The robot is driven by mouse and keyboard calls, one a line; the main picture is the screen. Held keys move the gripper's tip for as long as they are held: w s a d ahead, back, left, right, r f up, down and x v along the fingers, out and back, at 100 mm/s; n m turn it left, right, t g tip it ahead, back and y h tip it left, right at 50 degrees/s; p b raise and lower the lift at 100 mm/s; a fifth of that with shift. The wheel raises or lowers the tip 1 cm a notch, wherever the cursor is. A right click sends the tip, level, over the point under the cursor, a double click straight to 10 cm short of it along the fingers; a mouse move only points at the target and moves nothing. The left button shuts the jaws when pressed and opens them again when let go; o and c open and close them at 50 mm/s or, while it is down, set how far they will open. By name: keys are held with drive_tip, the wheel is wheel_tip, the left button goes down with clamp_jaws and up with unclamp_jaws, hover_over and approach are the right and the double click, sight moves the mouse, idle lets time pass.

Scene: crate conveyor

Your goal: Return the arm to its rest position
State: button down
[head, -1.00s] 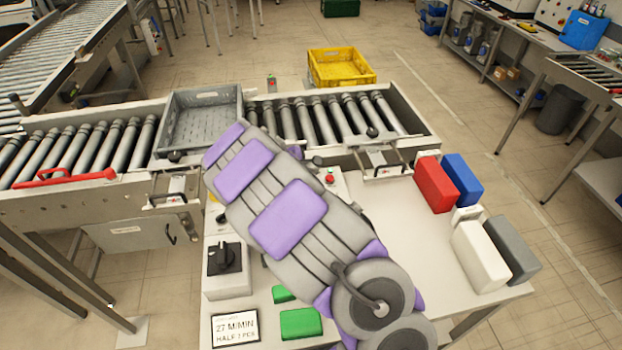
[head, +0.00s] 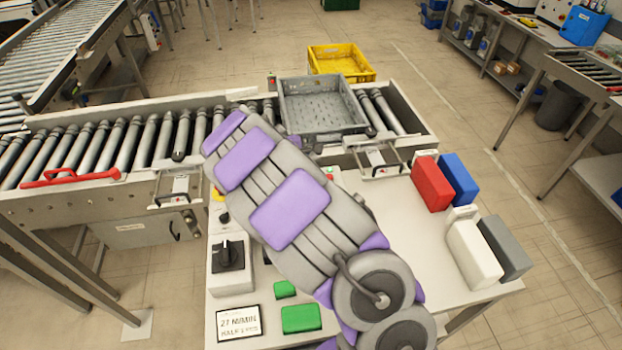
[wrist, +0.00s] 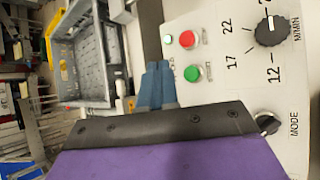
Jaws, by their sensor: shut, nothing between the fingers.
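My arm (head: 290,205), grey with purple pads, reaches over the control table in the head view and hides my gripper there. In the wrist view my gripper (wrist: 157,88) shows as blue-grey fingers, shut and empty, in front of the control panel. A red button (wrist: 187,40) and a green button (wrist: 192,73) are just right of the fingertips. A speed dial (wrist: 271,30) and a mode knob (wrist: 265,123) are farther right. The empty grey crate (head: 322,105) stands on the right part of the conveyor; it also shows in the wrist view (wrist: 88,70).
Red (head: 432,184), blue (head: 462,180), white (head: 474,253) and grey (head: 503,246) blocks stand at the table's right side. A sign (head: 238,323) and green blocks lie at the front. A yellow crate (head: 340,64) is behind the conveyor, whose left rollers (head: 100,148) are bare.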

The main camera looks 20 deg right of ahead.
idle(0.3)
drive_tip(key=shift+s+d+r, duration=0.15)
drive_tip(key=shift+s+r, duration=0.1)
drive_tip(key=shift+r, duration=0.05)
drive_tip(key=s+d+r+m+g+y, duration=0.15)
drive_tip(key=s+r+m, duration=0.3)
drive_tip(key=s, duration=0.55)
drive_tip(key=s+d+r+m+g, duration=0.1)
drive_tip(key=s+r+m+g, duration=0.1)
drive_tip(key=s+r+m, duration=0.5)
drive_tip(key=s+a+y, duration=0.2)
drive_tip(key=s+a, duration=0.3)
drive_tip(key=s, duration=0.4)
drive_tip(key=s+a+m+g+y, duration=0.1)
drive_tip(key=s+a+y, duration=0.1)
drive_tip(key=s+a, duration=0.3)
drive_tip(key=s+a+m+g+y, duration=0.1)
drive_tip(key=s+a+y, duration=0.2)
drive_tip(key=s, duration=1)
drive_tip(key=shift+s+a+f, duration=0.15)
drive_tip(key=shift+s+a, duration=0.25)
drive_tip(key=shift+a, duration=0.5)
